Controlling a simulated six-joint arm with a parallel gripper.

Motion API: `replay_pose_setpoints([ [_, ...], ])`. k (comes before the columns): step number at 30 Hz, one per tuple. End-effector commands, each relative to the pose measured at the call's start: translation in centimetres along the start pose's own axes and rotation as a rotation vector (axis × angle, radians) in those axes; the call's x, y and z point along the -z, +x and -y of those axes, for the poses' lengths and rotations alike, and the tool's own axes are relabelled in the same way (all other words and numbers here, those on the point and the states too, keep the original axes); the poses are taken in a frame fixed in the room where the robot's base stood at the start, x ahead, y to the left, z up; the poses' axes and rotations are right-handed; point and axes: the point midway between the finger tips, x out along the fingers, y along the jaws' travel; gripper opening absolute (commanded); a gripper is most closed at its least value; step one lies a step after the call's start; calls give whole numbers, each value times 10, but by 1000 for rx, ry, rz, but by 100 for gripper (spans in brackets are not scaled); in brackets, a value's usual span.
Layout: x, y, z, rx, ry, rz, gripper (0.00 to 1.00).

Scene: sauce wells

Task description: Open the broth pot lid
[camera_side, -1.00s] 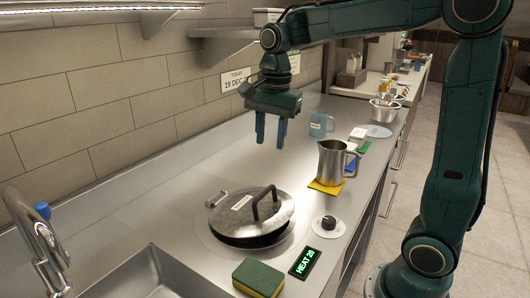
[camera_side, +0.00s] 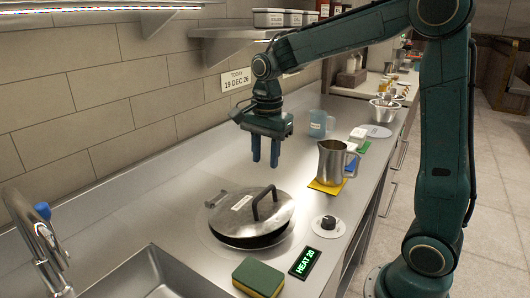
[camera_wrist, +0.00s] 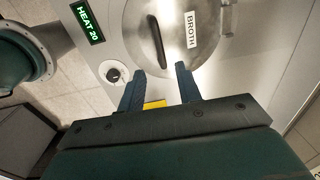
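The broth pot (camera_side: 249,240) sits on the counter with its steel lid (camera_side: 236,217) on top. The lid has a dark arched handle (camera_side: 264,202) and a label, which reads BROTH in the wrist view (camera_wrist: 191,30). The handle also shows in the wrist view (camera_wrist: 156,42). My gripper (camera_side: 265,165) hangs above the counter, behind and above the lid, with its two fingers pointing down. The fingers are apart with nothing between them. In the wrist view my gripper (camera_wrist: 160,82) has its fingertips just short of the lid's edge in the picture.
A steel pitcher (camera_side: 332,161) stands on a yellow mat (camera_side: 325,188) right of the gripper. A knob (camera_side: 328,223), a HEAT 20 display (camera_side: 305,263) and a sponge (camera_side: 258,277) lie near the pot. The sink (camera_side: 150,280) and faucet (camera_side: 40,240) are front left.

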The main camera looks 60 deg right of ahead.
Motion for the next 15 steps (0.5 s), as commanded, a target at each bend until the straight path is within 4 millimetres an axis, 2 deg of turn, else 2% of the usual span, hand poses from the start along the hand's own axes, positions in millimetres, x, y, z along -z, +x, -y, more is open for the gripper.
replay_pose_setpoints([
  [9, 0, 50, -1, -3, 0, 0, 34],
  [15, 0, 74, -1, -3, 0, 0, 34],
])
